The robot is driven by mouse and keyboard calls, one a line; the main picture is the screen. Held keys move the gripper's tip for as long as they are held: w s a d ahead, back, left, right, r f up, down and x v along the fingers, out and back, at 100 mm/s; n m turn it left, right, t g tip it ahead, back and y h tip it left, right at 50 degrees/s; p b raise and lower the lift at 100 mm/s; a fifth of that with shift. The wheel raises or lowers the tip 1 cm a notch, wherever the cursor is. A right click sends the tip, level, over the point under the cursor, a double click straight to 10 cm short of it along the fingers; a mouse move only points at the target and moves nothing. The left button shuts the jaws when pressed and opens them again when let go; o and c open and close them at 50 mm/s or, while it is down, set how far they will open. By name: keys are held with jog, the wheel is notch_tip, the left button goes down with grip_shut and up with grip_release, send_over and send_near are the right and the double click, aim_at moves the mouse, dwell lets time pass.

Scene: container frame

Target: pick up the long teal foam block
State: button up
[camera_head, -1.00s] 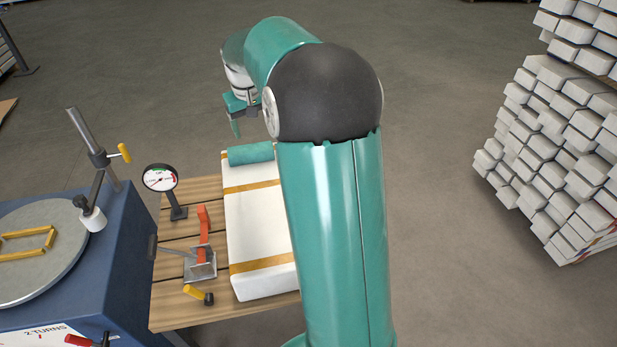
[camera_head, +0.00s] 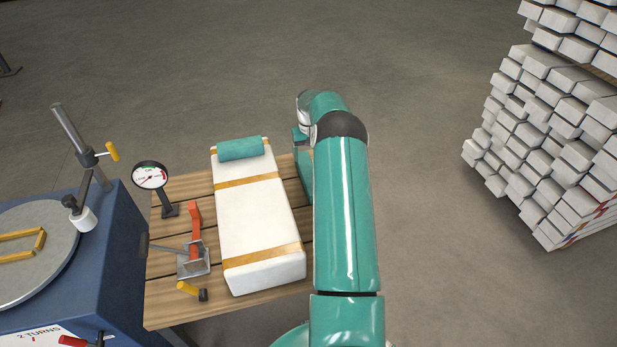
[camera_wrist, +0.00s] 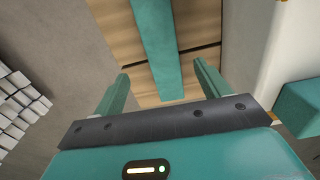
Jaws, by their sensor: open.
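The long teal foam block (camera_wrist: 157,45) lies on wooden planks in the wrist view, running from the top edge to between my fingers. My gripper (camera_wrist: 161,72) is open, one finger on each side of the block's near end, with gaps showing; I cannot tell how high it is above the planks. In the head view a teal strip (camera_head: 304,180) beside the white package looks like this block, partly hidden by my arm. A shorter teal block (camera_head: 240,149) lies across the package's far end; it also shows at the right of the wrist view (camera_wrist: 300,104).
The white package (camera_head: 253,218) with yellow bands lies on the slatted wooden table (camera_head: 165,300). A dial gauge (camera_head: 151,176) and a red-handled clamp (camera_head: 194,240) stand left of it. A blue turntable machine (camera_head: 115,250) is further left. Stacked white blocks (camera_head: 555,130) stand at right.

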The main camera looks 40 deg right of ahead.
aim_at(308, 172)
jog(key=f, duration=1)
jog(key=shift+a+f, duration=0.2)
jog(key=c, duration=1)
